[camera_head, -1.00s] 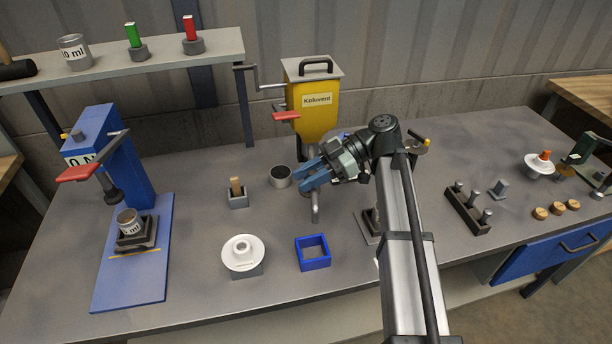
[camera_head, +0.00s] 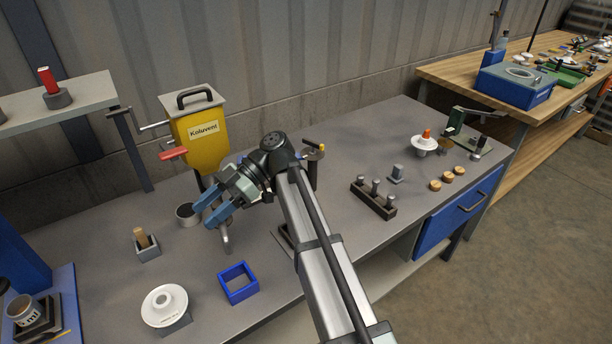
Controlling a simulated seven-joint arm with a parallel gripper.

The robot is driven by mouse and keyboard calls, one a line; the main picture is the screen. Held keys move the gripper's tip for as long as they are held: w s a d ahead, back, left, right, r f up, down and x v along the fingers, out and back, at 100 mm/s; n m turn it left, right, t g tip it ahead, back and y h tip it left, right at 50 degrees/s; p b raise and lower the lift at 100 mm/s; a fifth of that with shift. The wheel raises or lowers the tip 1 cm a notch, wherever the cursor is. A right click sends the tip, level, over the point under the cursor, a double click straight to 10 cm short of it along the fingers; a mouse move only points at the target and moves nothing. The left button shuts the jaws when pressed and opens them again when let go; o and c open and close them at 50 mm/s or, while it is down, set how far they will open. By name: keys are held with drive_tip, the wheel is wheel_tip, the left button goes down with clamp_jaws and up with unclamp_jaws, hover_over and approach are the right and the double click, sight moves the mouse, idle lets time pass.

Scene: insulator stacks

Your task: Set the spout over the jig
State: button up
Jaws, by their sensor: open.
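The yellow hopper labelled Koluvent (camera_head: 200,137) stands at the back of the bench. A grey pipe-like spout (camera_head: 226,240) shows below it, pointing towards the front; its upper part is hidden behind my gripper. My gripper (camera_head: 207,211) is open, with its blue fingers in front of the hopper's lower part and close to the spout. I cannot tell if they touch it. A dark flat fixture (camera_head: 283,238), possibly the jig, lies right of the spout, mostly hidden by my arm.
A grey cup (camera_head: 187,214) stands left of my fingers. A blue square frame (camera_head: 238,284) and a white disc-shaped insulator (camera_head: 164,306) are nearer the front. A dark block with pegs (camera_head: 373,198) stands to the right. A post with a yellow-tipped handle (camera_head: 314,160) rises behind my arm.

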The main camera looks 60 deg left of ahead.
drive_tip(key=shift+s+m+y, duration=0.3)
drive_tip(key=shift+s+y, duration=0.1)
drive_tip(key=shift+s, duration=0.05)
drive_tip(key=s+a+m+t+y, duration=0.4)
drive_tip(key=s+a+m+y, duration=0.2)
drive_tip(key=a+m+y, duration=0.15)
drive_tip(key=s+a+m+t+y, duration=0.5)
drive_tip(key=a+m+y, duration=0.15)
drive_tip(key=a, duration=0.25)
drive_tip(key=r+v, duration=0.1)
drive_tip(key=v, duration=1.2)
drive_tip(key=w+d+f+m+t, duration=0.1)
drive_tip(key=w+d+f+m, duration=0.1)
drive_tip(key=w, duration=1.1)
drive_tip(key=w+d+f+m+t, duration=0.1)
drive_tip(key=w+f+m, duration=0.2)
drive_tip(key=w, duration=1)
drive_tip(key=w+d+f+m+t, duration=0.1)
drive_tip(key=w+d+f+m, duration=0.1)
drive_tip(key=w, duration=1.1)
drive_tip(key=shift+d+f+m, duration=0.4)
drive_tip(key=shift+f+m, duration=0.2)
drive_tip(key=shift+m, duration=0.5)
